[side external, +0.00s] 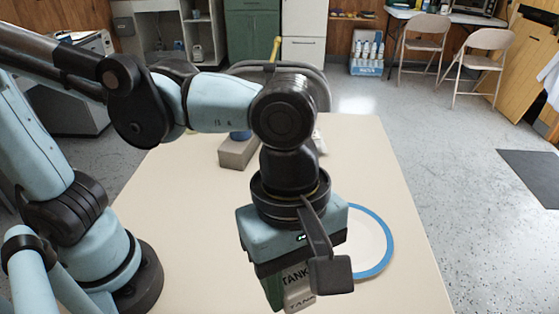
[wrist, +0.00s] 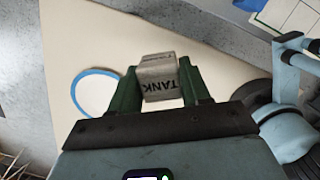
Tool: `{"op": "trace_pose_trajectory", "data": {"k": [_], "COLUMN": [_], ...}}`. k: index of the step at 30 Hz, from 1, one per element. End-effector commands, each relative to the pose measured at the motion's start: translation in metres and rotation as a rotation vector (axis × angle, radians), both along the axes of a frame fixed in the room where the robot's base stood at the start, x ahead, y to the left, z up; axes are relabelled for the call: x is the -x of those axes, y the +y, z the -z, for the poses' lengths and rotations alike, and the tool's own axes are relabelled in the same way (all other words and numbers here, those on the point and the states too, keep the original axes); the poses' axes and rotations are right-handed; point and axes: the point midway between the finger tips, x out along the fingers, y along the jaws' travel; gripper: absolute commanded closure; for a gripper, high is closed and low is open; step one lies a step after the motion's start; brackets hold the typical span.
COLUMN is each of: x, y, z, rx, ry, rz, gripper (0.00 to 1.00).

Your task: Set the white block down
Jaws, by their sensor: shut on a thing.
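The white block (side external: 301,298) has dark "TANK" lettering on its faces. In the wrist view the block (wrist: 160,80) sits between the two green fingers of my gripper (wrist: 160,68), which is shut on it. In the side view my gripper (side external: 285,288) points down at the front of the table, and the near finger hides part of the block. The block's lower end is close to the bottom edge of that picture, so I cannot tell whether it touches the table.
A white plate with a blue rim (side external: 389,243) lies on the beige table (side external: 375,150), just right of my gripper; it also shows in the wrist view (wrist: 78,104). A grey block-shaped thing (side external: 238,153) stands farther back. The table's right side is clear.

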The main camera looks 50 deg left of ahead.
Motion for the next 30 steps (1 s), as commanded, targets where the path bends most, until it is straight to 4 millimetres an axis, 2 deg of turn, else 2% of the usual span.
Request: {"op": "trace_pose_trajectory", "data": {"k": [1,5,11,17,21,25,30], "x": [-0.02,-0.067,-0.142,-0.218,-0.267,-0.302,-0.328], "y": [-0.004,-0.009,-0.005,0.016,0.04,0.063,0.084], "z": [-0.004,-0.009,-0.01,-0.001,0.009,0.02,0.03], "rx": [-0.001,-0.001,-0.002,-0.001,0.0,0.002,0.003], "ry": [-0.001,-0.001,-0.002,-0.001,-0.002,-0.002,-0.003], "rz": [-0.06,-0.205,-0.43,-0.653,-0.803,-0.919,-1.011], "gripper": [0.85,0.85,0.85,0.85,0.85,0.85,0.85]}}
